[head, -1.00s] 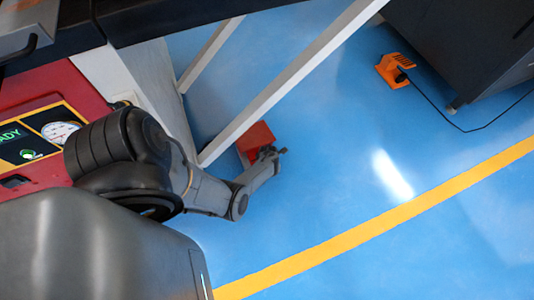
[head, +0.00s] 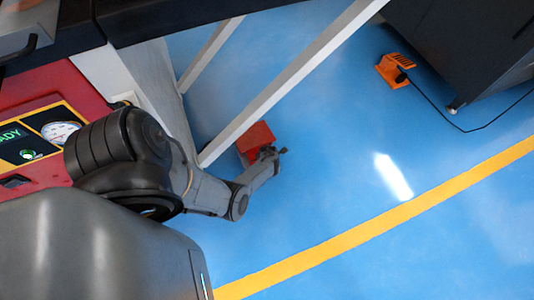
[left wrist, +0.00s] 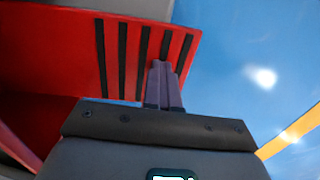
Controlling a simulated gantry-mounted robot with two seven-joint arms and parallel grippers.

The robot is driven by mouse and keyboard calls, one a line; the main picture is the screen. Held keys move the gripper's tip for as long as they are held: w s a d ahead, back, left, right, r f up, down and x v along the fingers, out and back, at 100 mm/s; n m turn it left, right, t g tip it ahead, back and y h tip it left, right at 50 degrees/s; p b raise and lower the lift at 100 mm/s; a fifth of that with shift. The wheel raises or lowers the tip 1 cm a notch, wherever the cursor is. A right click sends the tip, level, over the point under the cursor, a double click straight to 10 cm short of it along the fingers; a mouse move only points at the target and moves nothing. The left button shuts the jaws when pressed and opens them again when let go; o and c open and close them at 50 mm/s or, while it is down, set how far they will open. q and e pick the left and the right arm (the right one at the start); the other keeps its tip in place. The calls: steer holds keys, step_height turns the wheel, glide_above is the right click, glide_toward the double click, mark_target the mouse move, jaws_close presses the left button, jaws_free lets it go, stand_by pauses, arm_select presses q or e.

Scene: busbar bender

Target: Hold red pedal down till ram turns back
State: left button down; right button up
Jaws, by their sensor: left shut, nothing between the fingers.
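The red pedal (head: 256,137) is on the blue floor beside the foot of a light frame bar in the head view. In the left wrist view the red pedal (left wrist: 60,55) fills the upper left, with black ribs across its plate. My left gripper (head: 280,152) is at the pedal's right edge in the head view. In the left wrist view the left gripper (left wrist: 160,68) is shut and empty, its fingertips over the ribbed plate near its right edge. Whether they touch or press it I cannot tell. The ram is not seen. My right gripper is not in view.
The red machine panel (head: 40,150) with a green READY display and a round gauge (head: 60,131) is at left. A light diagonal bar (head: 290,85) runs above the pedal. An orange pedal (head: 393,70) with a cable lies by a dark cabinet (head: 450,40). Open floor lies right.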

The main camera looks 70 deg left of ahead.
arm_select(q)
steer(key=shift+s+d+f+p, duration=0.3)
steer(key=shift+s+d+p, duration=0.1)
steer(key=shift+s, duration=0.1)
steer(key=shift+w+a+r+p, duration=0.1)
steer(key=shift+w+r+p, duration=0.1)
steer(key=shift+r+p, duration=0.4)
steer(key=shift+w+a+r+p, duration=0.1)
steer(key=shift+w+r+p, duration=0.05)
steer(key=shift+r+p, duration=0.4)
step_height(320, 180, up, 12)
steer(key=d+p, duration=0.2)
steer(key=p, duration=0.7)
steer(key=shift+w+d, duration=0.15)
steer(key=shift+w, duration=0.1)
steer(key=shift+r, duration=0.1)
